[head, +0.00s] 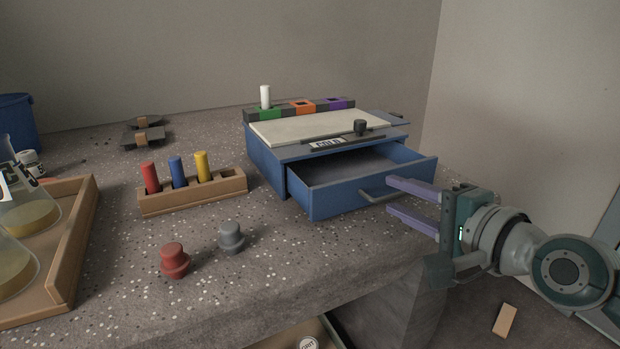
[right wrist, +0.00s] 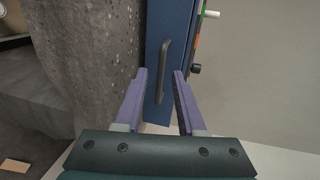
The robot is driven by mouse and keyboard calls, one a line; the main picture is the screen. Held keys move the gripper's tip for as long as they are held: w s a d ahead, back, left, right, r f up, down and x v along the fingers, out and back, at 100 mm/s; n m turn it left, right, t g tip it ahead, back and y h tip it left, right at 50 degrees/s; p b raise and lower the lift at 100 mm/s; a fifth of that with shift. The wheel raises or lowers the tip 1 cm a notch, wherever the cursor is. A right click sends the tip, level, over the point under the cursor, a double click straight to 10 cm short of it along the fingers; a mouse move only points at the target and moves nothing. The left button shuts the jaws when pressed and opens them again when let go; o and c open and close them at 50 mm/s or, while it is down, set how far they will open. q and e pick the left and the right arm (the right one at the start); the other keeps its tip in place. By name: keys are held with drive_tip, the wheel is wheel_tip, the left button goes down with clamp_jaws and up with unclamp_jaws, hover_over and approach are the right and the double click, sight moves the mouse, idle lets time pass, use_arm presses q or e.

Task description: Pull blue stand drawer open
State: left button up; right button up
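The blue stand (head: 263,150) sits on the bench with its drawer (head: 345,198) pulled well out; the inside looks empty. The drawer has a grey bar handle (head: 376,195) on its front, which also shows in the right wrist view as a dark bar handle (right wrist: 164,65). My right gripper (head: 388,196) is in front of the drawer at its right side, fingers open. In the right wrist view the gripper (right wrist: 160,74) has its two fingers apart on either side of the handle's near end, with gaps on both sides. My left gripper is not in view.
A wooden rack (head: 195,195) with red, blue and yellow pegs stands left. A red knob (head: 174,262) and a grey knob (head: 231,237) stand in front. A wooden tray (head: 77,235) is far left.

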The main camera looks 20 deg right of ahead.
drive_tip(key=p+v, duration=0.3)
drive_tip(key=v, duration=0.7)
drive_tip(key=shift+w, duration=0.1)
idle(0.3)
